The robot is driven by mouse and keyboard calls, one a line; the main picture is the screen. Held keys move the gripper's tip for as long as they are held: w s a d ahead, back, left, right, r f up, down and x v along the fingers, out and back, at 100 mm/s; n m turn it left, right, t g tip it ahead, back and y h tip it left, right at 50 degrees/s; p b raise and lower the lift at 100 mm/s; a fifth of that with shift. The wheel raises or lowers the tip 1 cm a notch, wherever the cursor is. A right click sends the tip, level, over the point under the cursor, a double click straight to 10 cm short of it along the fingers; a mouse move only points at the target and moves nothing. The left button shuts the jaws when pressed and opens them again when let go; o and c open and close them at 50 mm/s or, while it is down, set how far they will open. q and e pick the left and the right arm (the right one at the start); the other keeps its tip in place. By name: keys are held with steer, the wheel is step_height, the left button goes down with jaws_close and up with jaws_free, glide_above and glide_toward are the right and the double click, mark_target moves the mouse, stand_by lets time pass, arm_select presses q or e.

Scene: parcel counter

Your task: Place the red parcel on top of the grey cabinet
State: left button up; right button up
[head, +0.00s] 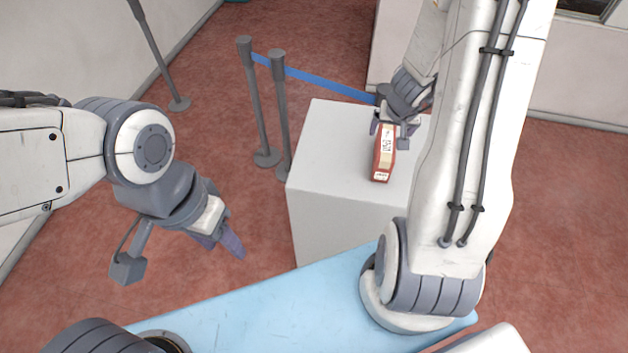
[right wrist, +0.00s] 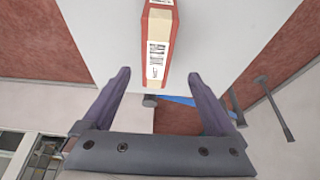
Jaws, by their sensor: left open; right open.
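The red parcel (head: 383,160) rests on the top of the grey cabinet (head: 330,150), towards the cabinet's right side. It has a white label and a tan strip. In the right wrist view the parcel (right wrist: 158,45) lies beyond the fingertips, in line with the gap between them. My right gripper (head: 390,128) is open at the parcel's far end, and in the right wrist view its fingers (right wrist: 160,78) are apart with nothing between them. My left gripper (head: 226,243) is empty, off to the left of the cabinet, above the floor.
Grey barrier posts (head: 262,110) with a blue belt (head: 325,84) stand behind and left of the cabinet. Another post (head: 160,55) is further left. A light blue surface (head: 270,318) lies in front. Red floor shows left of the cabinet. White walls stand at the back right and left.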

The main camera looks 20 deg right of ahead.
steer(key=s+a+r+n+y, duration=0.1)
steer(key=a+r+n+y, duration=0.2)
steer(key=a, duration=0.9)
steer(key=s+a+r+n+y, duration=0.1)
steer(key=a+r+n, duration=0.25)
steer(key=a, duration=0.85)
steer(key=s+a+r+n+g, duration=0.1)
steer(key=s+a+r+n, duration=0.1)
steer(key=s, duration=0.4)
steer(key=s+a+r+n+g, duration=0.1)
steer(key=s+a+r+n, duration=0.1)
steer(key=s+a, duration=0.2)
steer(key=s+a+r+n+g, duration=0.1)
steer(key=s+a+r+n, duration=0.1)
steer(key=s, duration=0.7)
steer(key=shift+a+r+n+g+h, duration=0.15)
steer(key=shift+a+n+g+h, duration=0.3)
steer(key=shift+n, duration=0.1)
step_height(320, 180, down, 17)
steer(key=b, duration=1.7)
